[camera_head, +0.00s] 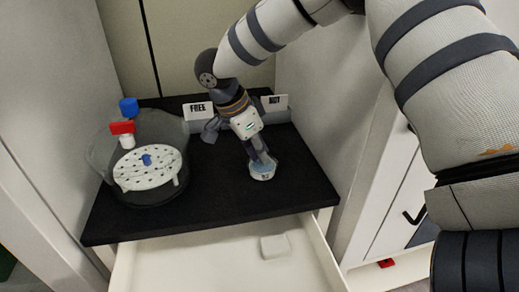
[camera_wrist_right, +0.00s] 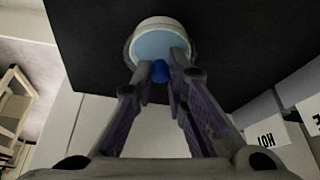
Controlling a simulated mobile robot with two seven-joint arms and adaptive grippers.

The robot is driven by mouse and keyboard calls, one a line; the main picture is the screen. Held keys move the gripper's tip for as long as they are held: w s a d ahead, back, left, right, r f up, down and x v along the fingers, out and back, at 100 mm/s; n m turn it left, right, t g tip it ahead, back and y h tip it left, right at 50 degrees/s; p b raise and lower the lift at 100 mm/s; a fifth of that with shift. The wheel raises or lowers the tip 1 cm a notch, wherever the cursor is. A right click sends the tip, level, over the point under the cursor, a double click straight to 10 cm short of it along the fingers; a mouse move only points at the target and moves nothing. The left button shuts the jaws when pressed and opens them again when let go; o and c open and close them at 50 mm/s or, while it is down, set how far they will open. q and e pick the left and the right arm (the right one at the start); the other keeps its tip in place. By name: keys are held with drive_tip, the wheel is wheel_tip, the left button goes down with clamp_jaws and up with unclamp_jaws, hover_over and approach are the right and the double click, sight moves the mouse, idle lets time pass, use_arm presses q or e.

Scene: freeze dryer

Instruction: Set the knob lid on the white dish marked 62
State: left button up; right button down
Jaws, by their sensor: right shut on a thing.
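My right gripper (camera_head: 260,156) points down over the dark shelf and is shut on the blue knob (camera_wrist_right: 159,71) of a pale blue round lid (camera_wrist_right: 160,47). The lid lies over a round white dish (camera_head: 262,174) on the shelf; the dish's white rim (camera_wrist_right: 157,21) shows around the lid in the right wrist view. I cannot tell whether lid and dish touch. No number is readable on the dish. My left gripper is not in view.
A clear round vessel (camera_head: 98,156) with a perforated white plate (camera_head: 135,172) and a red-and-blue valve (camera_head: 122,128) stands at left. Signs FREE (camera_head: 198,108) and HOT (camera_head: 274,102) stand at the back. An open white drawer (camera_head: 200,262) below holds a small white block (camera_head: 275,246).

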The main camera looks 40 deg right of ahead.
drive_tip(key=c, duration=1)
unclamp_jaws()
drive_tip(key=shift+c, duration=0.2)
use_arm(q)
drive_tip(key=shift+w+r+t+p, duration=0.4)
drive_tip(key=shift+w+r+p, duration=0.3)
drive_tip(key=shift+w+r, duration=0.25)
use_arm(e)
drive_tip(key=shift+r, duration=3.05)
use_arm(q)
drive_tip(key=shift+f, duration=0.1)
use_arm(e)
drive_tip(key=shift+f, duration=0.1)
